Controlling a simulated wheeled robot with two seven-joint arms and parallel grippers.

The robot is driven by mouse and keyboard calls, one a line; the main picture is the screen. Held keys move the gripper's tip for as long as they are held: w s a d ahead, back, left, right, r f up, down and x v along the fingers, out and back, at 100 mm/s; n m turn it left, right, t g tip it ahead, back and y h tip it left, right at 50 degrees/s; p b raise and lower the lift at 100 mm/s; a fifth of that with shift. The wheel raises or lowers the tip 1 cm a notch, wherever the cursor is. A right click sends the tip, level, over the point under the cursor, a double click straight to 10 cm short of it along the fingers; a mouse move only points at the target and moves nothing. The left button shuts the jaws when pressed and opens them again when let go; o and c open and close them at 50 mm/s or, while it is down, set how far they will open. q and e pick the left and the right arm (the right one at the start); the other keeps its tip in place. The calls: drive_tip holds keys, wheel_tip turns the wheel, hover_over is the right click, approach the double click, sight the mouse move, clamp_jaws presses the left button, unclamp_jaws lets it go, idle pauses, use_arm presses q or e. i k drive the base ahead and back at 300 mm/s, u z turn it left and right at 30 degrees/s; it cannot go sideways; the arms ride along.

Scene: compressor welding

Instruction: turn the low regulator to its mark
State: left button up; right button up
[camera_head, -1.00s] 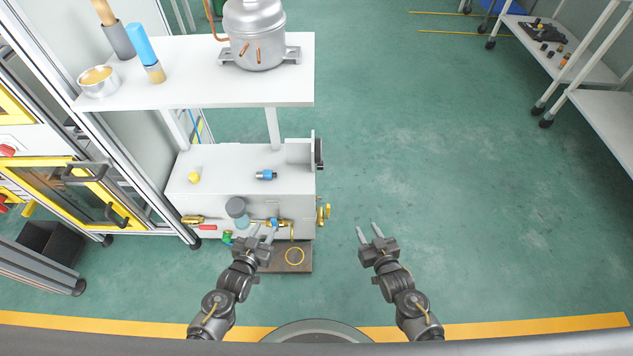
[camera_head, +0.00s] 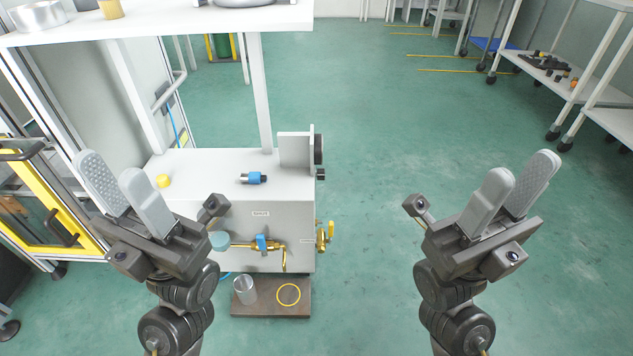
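The white box (camera_head: 222,180) stands left of centre, with brass fittings on its front and right side. On its front, a brass pipe fitting carries a blue handle (camera_head: 262,243) and a round teal part (camera_head: 219,240). A brass valve with a yellow handle (camera_head: 330,230) is on the right side. I cannot tell which is the low regulator; the labels are too small to read, and no mark shows. My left gripper (camera_head: 111,176) is raised left of the fittings, open and empty. My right gripper (camera_head: 519,178) is raised over floor at the right, open and empty. Neither touches a fitting.
A blue-and-black fitting (camera_head: 253,178) and a yellow cap (camera_head: 163,181) lie on the box top. A brown plate (camera_head: 266,309) below holds a clear cup (camera_head: 244,290) and a yellow ring (camera_head: 288,294). A white shelf (camera_head: 180,26) overhangs the box. The floor at centre right is free.

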sight(320, 172)
drive_tip(key=u, duration=2.2)
drive_tip(key=k, duration=1)
drive_tip(key=z, duration=1.75)
drive_tip(key=i, duration=0.5)
drive_tip(key=u, duration=0.05)
